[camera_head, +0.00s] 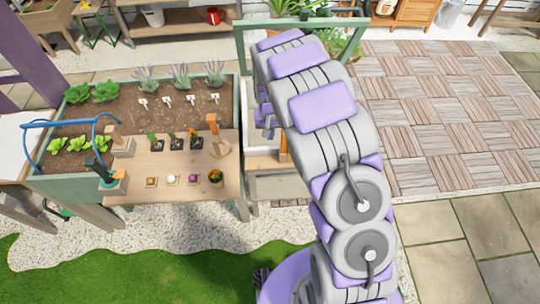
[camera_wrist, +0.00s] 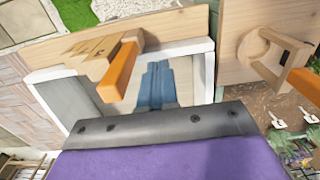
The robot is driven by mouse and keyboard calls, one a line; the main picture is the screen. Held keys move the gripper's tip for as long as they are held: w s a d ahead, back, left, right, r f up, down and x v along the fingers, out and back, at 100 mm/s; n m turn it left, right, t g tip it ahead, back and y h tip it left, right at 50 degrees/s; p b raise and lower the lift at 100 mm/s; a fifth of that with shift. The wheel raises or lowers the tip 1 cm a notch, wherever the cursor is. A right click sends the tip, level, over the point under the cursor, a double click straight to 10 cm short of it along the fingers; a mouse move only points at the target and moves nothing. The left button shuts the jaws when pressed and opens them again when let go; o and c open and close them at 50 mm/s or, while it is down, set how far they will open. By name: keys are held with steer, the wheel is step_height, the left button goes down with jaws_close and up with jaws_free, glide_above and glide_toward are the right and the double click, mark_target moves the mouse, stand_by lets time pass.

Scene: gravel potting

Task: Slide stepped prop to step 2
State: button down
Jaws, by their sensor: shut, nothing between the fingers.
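The stepped prop (camera_wrist: 88,46) is a pale wooden block with steps and dark step marks, one of which looks like a 3. It sits at the near edge of a white-walled box (camera_wrist: 204,78) in the wrist view. An orange bar (camera_wrist: 119,71) sticks out from it. The orange bar also shows in the head view (camera_head: 284,148), partly behind my arm. My gripper (camera_wrist: 158,66) has its blue fingers together and empty, beside the orange bar and apart from it, over the box. In the head view the fingers (camera_head: 266,120) are partly hidden.
A green frame (camera_head: 243,56) stands up behind the box, partly behind my arm. To the left, a wooden table (camera_head: 230,183) holds small pots, balls and a wooden holder (camera_wrist: 262,52) with an orange handle. A planter bed (camera_head: 125,117) lies behind it.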

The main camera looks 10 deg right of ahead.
step_height(320, 180, up, 8)
steer(key=p, duration=0.2)
steer(key=shift+f+p, duration=0.2)
steer(key=shift+p, duration=0.1)
stand_by(0.4)
stand_by(0.3)
steer(key=s+d+r, duration=0.3)
steer(key=s+r, duration=0.4)
steer(key=s, duration=0.1)
steer(key=s+d+r, duration=0.3)
steer(key=s+r, duration=0.4)
steer(key=s, duration=0.2)
steer(key=s+r+g, duration=0.1)
steer(key=s, duration=1)
steer(key=s+d+r, duration=0.1)
steer(key=s+r, duration=0.1)
steer(key=s, duration=0.9)
steer(key=shift+s+d+r+g, duration=0.25)
steer(key=shift+s+r+g, duration=0.05)
steer(key=shift+g, duration=0.1)
